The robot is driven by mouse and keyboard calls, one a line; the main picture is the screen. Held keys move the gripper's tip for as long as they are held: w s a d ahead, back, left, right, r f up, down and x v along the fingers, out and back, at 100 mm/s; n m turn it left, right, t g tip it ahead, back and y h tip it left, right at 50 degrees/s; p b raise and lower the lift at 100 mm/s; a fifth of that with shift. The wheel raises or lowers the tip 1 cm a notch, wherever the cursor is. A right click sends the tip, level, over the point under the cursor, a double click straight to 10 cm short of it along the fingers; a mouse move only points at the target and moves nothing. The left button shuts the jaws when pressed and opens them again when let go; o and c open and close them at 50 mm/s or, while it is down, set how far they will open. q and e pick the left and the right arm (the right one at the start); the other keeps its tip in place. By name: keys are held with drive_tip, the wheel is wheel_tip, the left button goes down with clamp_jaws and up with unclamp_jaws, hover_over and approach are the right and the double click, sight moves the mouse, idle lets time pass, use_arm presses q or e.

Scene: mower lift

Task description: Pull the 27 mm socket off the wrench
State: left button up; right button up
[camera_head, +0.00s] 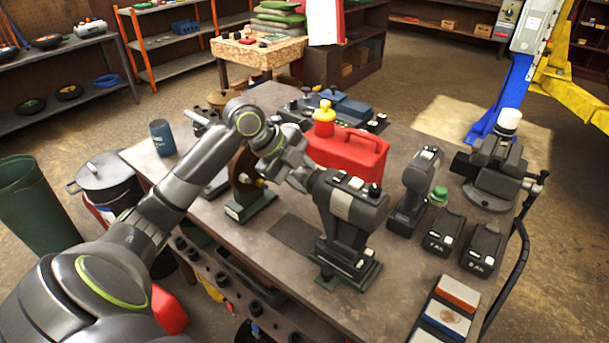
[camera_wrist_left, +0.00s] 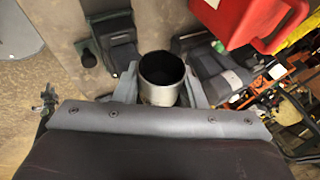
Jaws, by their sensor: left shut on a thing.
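The wrench (camera_head: 347,210) is a dark grey and black power tool. It stands upright in a low base on the workbench, with its nose toward the left. My left gripper (camera_head: 299,176) is at that nose, coming in from the left. In the left wrist view my left gripper (camera_wrist_left: 162,92) is shut on the socket (camera_wrist_left: 160,94), a grey metal cylinder with its dark open mouth facing the camera. In the head view the socket is hidden by the gripper. I cannot tell whether it is still on the wrench. My right gripper is in neither view.
A red fuel can (camera_head: 350,153) stands close behind the wrench. A bench grinder (camera_head: 250,200) is to its left. A second power tool (camera_head: 414,190), batteries (camera_head: 483,246) and a vise (camera_head: 492,180) are to the right. The bench front (camera_head: 350,310) is mostly bare.

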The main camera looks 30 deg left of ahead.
use_arm(q)
drive_tip(key=shift+a, duration=0.3)
drive_tip(key=shift+a, duration=0.5)
drive_tip(key=shift+a, duration=0.1)
drive_tip(key=shift+w+a, duration=0.1)
drive_tip(key=shift+a, duration=0.2)
drive_tip(key=shift+r+p, duration=0.1)
drive_tip(key=shift+p, duration=0.2)
wheel_tip(320, 180, up, 9)
drive_tip(key=p, duration=0.7)
drive_tip(key=shift+p, duration=0.4)
